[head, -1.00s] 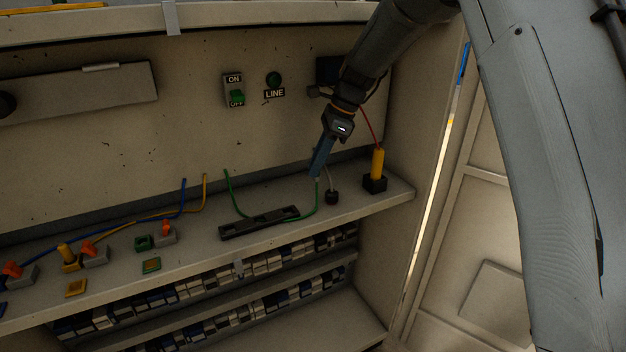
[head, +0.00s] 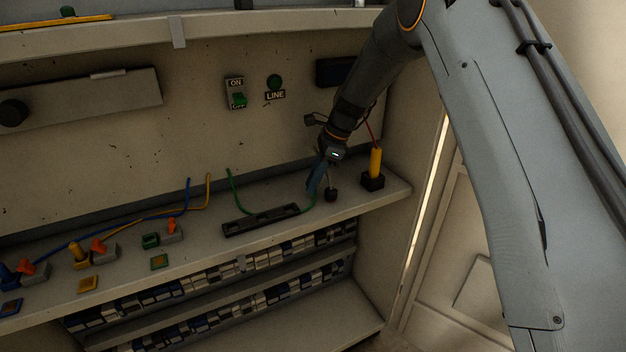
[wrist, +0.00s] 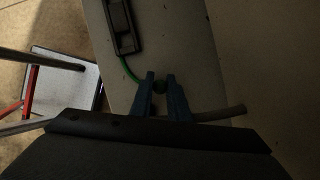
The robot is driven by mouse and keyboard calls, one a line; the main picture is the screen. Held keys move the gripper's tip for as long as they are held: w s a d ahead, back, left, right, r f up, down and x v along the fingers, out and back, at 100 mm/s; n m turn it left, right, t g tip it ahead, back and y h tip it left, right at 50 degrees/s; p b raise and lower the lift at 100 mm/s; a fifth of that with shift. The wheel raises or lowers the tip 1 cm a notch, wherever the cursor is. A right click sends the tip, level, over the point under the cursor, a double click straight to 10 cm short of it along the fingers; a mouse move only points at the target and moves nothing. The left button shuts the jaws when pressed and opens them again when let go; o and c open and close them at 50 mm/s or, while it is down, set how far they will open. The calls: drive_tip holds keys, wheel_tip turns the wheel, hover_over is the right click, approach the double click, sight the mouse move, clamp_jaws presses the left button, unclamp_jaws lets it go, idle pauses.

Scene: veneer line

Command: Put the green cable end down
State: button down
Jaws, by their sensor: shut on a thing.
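The green cable (head: 273,213) comes up the back panel and runs over the shelf, past a black slotted holder, to its end at my gripper (head: 314,190). In the wrist view the green cable end (wrist: 159,87) sits between the two blue fingertips of my gripper (wrist: 160,84), which are shut on it. The fingers point down at the shelf (head: 345,203), close to its surface. I cannot tell whether the cable end touches the shelf.
The black slotted holder (head: 261,220) lies left of my gripper. Blue, yellow and green connectors with orange levers (head: 99,246) line the left shelf.

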drive_tip(key=shift+f, duration=0.15)
drive_tip(key=c, duration=1.7)
unclamp_jaws()
drive_tip(key=shift+b+v, duration=1.2)
drive_tip(key=shift+v, duration=2.75)
drive_tip(key=s+d+f+n+h, duration=0.1)
drive_tip(key=s+d+n, duration=0.4)
drive_tip(key=s, duration=0.5)
drive_tip(key=s+d+f+n+t+h, duration=0.1)
drive_tip(key=s+d+n, duration=0.4)
drive_tip(key=s+d, duration=0.5)
drive_tip(key=s+d+f+n+t+h, duration=0.1)
drive_tip(key=s+d+n, duration=0.5)
drive_tip(key=s, duration=0.6)
drive_tip(key=shift+d+f+h, duration=0.7)
drive_tip(key=shift+f+h, duration=0.1)
drive_tip(key=shift+f, duration=0.2)
